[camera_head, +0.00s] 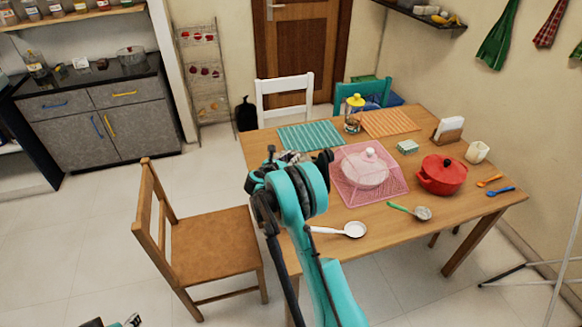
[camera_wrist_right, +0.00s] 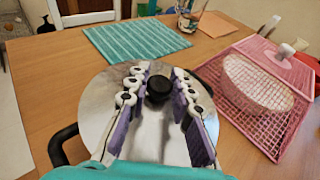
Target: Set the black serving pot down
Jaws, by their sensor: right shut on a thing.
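The serving pot shows in the right wrist view as a round, shiny silver lid (camera_wrist_right: 100,112) with a black knob (camera_wrist_right: 158,86) and a dark side handle (camera_wrist_right: 62,145). My right gripper (camera_wrist_right: 158,80) is shut on the knob, with its purple-padded fingers on either side. In the head view my right gripper (camera_head: 290,157) is at the left part of the wooden table (camera_head: 315,195) and hides most of the pot. I cannot tell whether the pot touches the table. A small part of my left gripper (camera_head: 118,322) shows at the bottom left edge.
A pink mesh cover (camera_head: 375,195) over a pale round thing stands right of the pot. A teal striped mat (camera_head: 310,136) lies behind. A white ladle (camera_head: 350,230), a red pot (camera_head: 442,175) and a glass jar (camera_head: 354,115) are also there. A wooden chair (camera_head: 210,240) stands left.

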